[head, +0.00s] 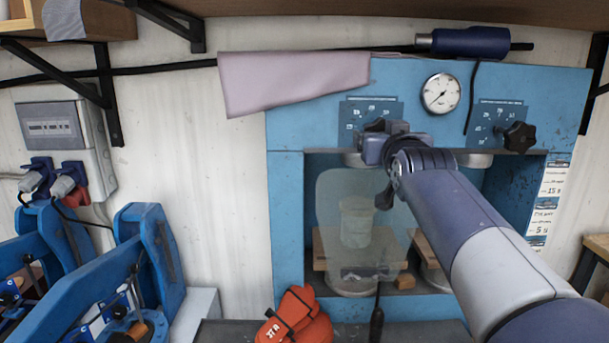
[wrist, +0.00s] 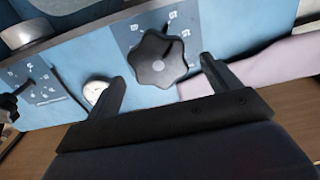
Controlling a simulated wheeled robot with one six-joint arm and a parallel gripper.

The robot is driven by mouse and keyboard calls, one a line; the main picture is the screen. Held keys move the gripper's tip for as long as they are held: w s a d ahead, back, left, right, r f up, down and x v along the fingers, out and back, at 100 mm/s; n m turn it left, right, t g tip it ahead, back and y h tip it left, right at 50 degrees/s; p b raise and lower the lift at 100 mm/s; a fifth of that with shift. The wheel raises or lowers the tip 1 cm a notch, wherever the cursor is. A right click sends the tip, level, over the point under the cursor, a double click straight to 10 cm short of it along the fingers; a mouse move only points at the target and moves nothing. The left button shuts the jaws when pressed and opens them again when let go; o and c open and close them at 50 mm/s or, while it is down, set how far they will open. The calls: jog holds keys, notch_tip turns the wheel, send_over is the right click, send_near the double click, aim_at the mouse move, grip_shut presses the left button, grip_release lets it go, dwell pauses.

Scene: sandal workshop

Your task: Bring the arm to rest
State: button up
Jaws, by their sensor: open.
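My arm reaches in from the lower right of the head view, and my gripper (head: 385,148) is raised in front of the blue press (head: 285,200). In the wrist view my gripper (wrist: 162,70) has its two dark fingers spread wide with nothing held. A black star-shaped knob (wrist: 162,60) shows between and beyond the fingertips. I cannot tell whether the fingers touch it. In the head view my gripper mostly hides that knob, below the left dial panel (head: 362,108).
A clear guard (head: 335,215) hangs before the press opening, close below my gripper. A second knob (head: 519,137) and a gauge (head: 441,93) are on the press front. A pink cloth (head: 290,82) drapes its top. Blue machines (head: 150,260) stand left.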

jog(key=w+p, duration=0.2)
jog(key=w, duration=0.4)
jog(key=shift+w+r, duration=0.15)
jog(key=shift+w, duration=0.05)
jog(key=m, duration=0.2)
jog(key=m+p, duration=0.1)
jog(key=shift+s+d+m, duration=0.15)
jog(key=shift+s+m, duration=0.1)
jog(key=shift+m, duration=0.15)
jog(key=shift+w+m, duration=0.1)
jog(key=shift+m, duration=0.9)
jog(key=m, duration=0.4)
jog(key=shift+d+f, duration=0.15)
jog(key=shift+f, duration=0.1)
jog(key=m, duration=0.6)
jog(key=shift+d+f, duration=0.1)
jog(key=shift+f, duration=0.05)
jog(key=m, duration=0.5)
jog(key=shift+f, duration=0.15)
jog(key=shift+f, duration=0.1)
